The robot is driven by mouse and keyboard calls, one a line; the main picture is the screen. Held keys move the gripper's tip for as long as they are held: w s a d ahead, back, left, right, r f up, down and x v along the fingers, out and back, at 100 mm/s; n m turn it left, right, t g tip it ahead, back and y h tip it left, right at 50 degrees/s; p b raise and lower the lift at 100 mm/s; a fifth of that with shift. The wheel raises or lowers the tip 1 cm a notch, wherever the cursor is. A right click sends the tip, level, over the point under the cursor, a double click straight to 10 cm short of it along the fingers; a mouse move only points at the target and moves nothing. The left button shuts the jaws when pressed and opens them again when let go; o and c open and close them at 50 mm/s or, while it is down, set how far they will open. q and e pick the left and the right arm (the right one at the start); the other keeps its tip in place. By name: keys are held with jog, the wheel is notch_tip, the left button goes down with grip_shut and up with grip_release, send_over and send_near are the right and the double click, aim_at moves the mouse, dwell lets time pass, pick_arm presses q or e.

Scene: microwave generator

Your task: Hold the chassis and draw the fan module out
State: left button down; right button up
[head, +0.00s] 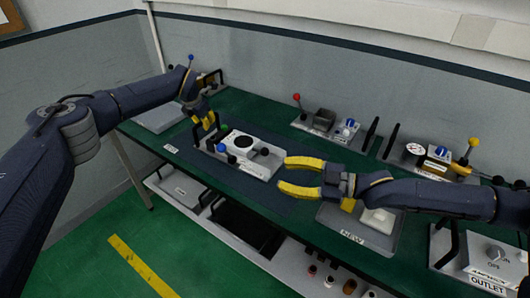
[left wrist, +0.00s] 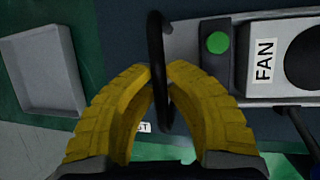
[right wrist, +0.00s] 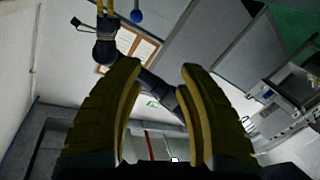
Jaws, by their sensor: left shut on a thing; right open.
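The chassis (head: 206,139) lies on the dark mat in the head view, with a dark handle at its left end. The fan module (head: 249,142), white with a round dark fan, sits in it; its FAN label (left wrist: 265,61) shows in the left wrist view beside a green button. My left gripper (head: 206,121) is shut on the black handle (left wrist: 157,35), partly hidden in the head view. My right gripper (head: 284,175) is open and empty, just right of the module's right end and apart from it. The right wrist view shows only the room between its fingers (right wrist: 160,70).
A tray marked NEW (head: 352,238) stands right of the mat, partly under my right arm. A grey tray (head: 160,115) is at the far left. Units with red and yellow knobs (head: 318,122) stand along the back. The mat in front of the chassis is clear.

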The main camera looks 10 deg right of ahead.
aim_at(268, 152)
jog(key=w+d+f+m+t+h, duration=0.1)
jog(key=w+d+f+t+h, duration=0.25)
jog(key=w, duration=0.65)
jog(key=shift+g+h, duration=0.55)
jog(key=shift+g, duration=0.2)
jog(key=x, duration=0.7)
jog(key=w+x, duration=0.1)
jog(key=x, duration=0.2)
jog(key=shift+w+d, duration=0.1)
jog(key=shift+w, duration=0.1)
jog(key=shift+o, duration=0.3)
grip_shut()
